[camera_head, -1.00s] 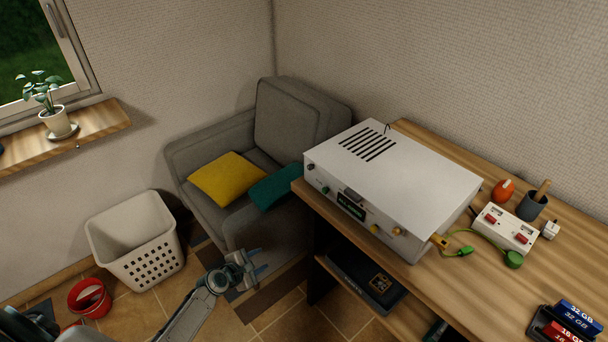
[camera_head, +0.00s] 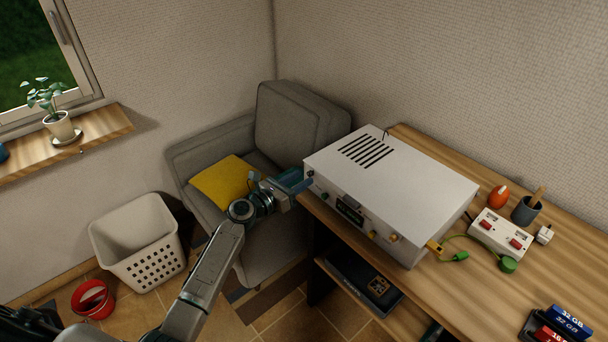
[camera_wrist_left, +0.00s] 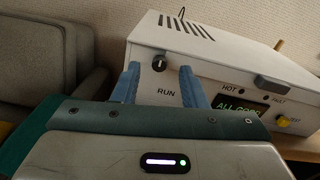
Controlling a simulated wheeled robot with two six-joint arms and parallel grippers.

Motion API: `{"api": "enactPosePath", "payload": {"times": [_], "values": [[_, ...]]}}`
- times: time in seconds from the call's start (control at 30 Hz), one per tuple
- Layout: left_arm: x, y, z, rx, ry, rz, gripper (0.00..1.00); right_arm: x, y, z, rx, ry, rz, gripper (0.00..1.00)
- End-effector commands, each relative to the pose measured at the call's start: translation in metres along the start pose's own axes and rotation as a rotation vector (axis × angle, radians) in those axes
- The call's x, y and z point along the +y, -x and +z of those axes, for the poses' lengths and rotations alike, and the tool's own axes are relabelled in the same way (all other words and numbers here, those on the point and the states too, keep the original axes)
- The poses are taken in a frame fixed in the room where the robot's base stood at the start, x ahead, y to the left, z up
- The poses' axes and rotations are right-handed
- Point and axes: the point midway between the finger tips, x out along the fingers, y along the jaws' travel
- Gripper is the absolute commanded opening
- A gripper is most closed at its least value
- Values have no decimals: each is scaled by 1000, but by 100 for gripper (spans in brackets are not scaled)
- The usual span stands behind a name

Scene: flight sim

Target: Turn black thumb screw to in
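A white device box (camera_head: 385,180) with a slotted top stands on the wooden desk. In the left wrist view its front (camera_wrist_left: 215,75) shows a round black knob (camera_wrist_left: 159,64) with a pale mark, above the word RUN. This looks like the black thumb screw, though no label names it so. My left gripper (camera_head: 298,182) is at the box's left front corner. In the wrist view its two blue fingers (camera_wrist_left: 161,84) are open, one either side of and below the knob, with nothing between them. Whether they touch the panel I cannot tell. My right gripper is not in view.
The front also has a lit green display (camera_wrist_left: 243,104), a dark part above it and yellow knobs (camera_wrist_left: 283,121). A grey armchair (camera_head: 290,120) with a yellow cushion (camera_head: 220,182) stands left of the desk. A white basket (camera_head: 138,240) is on the floor.

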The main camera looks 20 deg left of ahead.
Motion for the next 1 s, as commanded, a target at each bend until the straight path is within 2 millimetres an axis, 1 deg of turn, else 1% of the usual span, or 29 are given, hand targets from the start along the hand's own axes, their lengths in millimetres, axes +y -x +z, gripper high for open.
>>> {"api": "enactPosePath", "payload": {"times": [0.03,0.2,0.5,0.57,0.7,0.73,1.0], "values": [[0,-8,1,-1,2,0,39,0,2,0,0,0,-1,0],[0,-21,0,1,1,0,39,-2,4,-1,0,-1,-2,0],[0,-23,-1,1,-1,0,39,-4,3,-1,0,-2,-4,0],[0,-22,-1,1,-1,1,29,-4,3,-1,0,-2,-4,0],[0,-22,-1,1,-1,1,2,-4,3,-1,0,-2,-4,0],[0,-22,-1,1,-1,1,0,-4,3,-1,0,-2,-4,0],[1,-22,-2,1,-21,1,0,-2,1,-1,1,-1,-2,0]]}}
